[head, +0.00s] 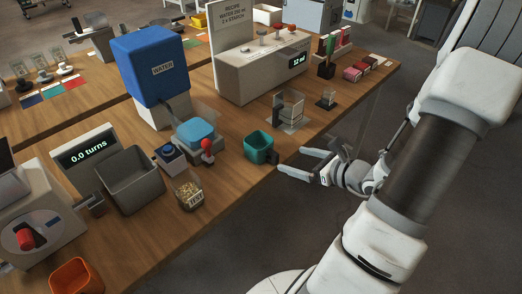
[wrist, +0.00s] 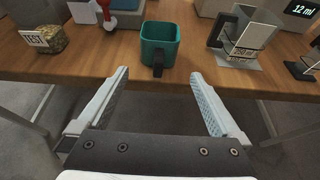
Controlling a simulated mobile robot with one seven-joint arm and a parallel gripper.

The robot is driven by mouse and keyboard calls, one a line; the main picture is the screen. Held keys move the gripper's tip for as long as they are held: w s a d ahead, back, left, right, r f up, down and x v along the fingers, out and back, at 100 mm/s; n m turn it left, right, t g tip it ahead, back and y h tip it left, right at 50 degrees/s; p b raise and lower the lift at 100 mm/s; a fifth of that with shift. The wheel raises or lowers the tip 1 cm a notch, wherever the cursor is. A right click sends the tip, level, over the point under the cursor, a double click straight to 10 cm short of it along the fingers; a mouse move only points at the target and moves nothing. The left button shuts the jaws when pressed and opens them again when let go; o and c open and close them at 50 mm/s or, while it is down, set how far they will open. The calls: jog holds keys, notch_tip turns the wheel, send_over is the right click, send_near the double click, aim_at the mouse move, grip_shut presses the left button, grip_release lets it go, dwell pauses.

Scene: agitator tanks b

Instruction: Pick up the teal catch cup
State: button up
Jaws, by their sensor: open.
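The teal catch cup (head: 259,146) stands upright on the wooden bench near its front edge in the head view. A dark handle on the cup points toward the front edge and my gripper. In the wrist view the teal catch cup (wrist: 160,42) is ahead, roughly centred between the fingers, with its handle facing me. My gripper (head: 292,165) is open and empty, just off the bench edge beside the cup. In the wrist view the fingers of my gripper (wrist: 160,80) are spread wide, short of the cup and not touching it.
A red-knobbed lever (head: 208,147) and blue-topped unit (head: 195,132) stand left of the cup. A clear holder (head: 290,107) stands behind it to the right. The bench edge (wrist: 90,76) lies below the cup.

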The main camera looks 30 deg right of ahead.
aim_at(267, 151)
jog(key=b+x, duration=0.1)
jog(key=x, duration=1.3)
jog(key=shift+w+a+f, duration=0.1)
jog(key=shift+w+a, duration=0.1)
jog(key=shift+w, duration=0.1)
jog(key=shift+c, duration=0.3)
jog(key=c, duration=1)
